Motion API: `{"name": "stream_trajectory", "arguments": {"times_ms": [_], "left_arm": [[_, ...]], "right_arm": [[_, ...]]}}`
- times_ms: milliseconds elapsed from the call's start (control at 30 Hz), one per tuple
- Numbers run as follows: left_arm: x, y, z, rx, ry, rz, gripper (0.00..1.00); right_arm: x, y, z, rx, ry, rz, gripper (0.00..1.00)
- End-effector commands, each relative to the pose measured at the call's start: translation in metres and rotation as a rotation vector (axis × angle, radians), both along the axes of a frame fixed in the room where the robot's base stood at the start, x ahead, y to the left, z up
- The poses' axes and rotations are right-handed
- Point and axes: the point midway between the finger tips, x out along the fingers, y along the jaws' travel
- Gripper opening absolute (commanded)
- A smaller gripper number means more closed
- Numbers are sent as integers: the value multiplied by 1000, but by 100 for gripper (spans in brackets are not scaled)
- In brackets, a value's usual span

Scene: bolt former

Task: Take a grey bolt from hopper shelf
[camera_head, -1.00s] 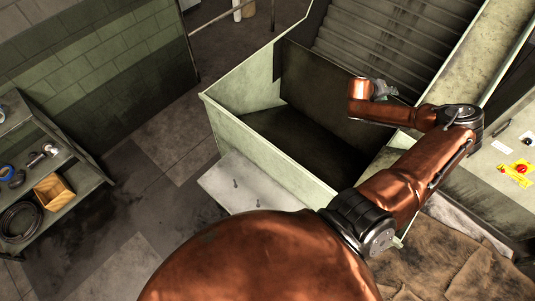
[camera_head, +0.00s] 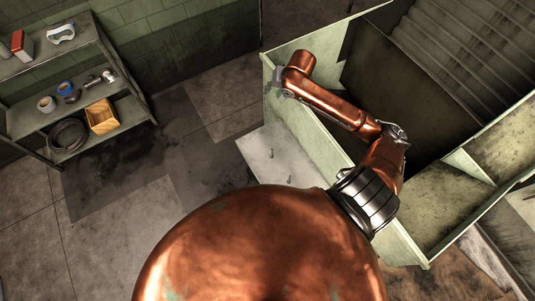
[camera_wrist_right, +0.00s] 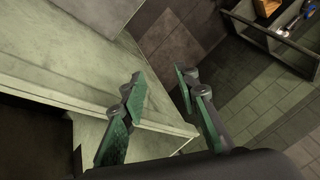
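The hopper shelf (camera_head: 262,145) is a pale grey plate on the hopper's near left side. Two small grey bolts stand on it, one farther back (camera_head: 271,153) and one nearer (camera_head: 289,179). My right gripper (camera_head: 281,86) is above the hopper's left corner, behind the shelf and apart from both bolts. In the right wrist view, its two green-padded fingers (camera_wrist_right: 159,76) are spread with nothing between them. A pale plate, probably the shelf (camera_wrist_right: 95,12), shows at the top there; no bolt is visible on it. My left gripper is not in view.
The green hopper (camera_head: 317,140) has raised walls beside the shelf, and my right arm reaches over them. A rack (camera_head: 128,108) with tape rolls, a wooden box (camera_head: 101,116) and a coiled hose stands at left. Floor between rack and shelf is clear.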

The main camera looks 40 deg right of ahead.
Motion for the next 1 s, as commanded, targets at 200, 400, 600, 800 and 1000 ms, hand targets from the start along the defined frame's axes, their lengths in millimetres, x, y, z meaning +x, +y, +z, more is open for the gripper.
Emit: {"name": "stream_trajectory", "arguments": {"times_ms": [200, 400, 600, 800, 1000], "left_arm": [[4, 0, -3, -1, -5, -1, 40], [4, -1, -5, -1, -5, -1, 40], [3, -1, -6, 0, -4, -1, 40], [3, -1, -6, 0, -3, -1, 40], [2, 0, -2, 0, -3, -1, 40]], "right_arm": [[-34, 41, -84, -104, 178, 291, 29], [-85, 72, -160, -185, 348, 602, 29], [-117, 83, -197, -218, 434, 770, 29], [-119, 85, -220, -218, 441, 784, 29], [-115, 85, -241, -218, 442, 782, 29]]}}
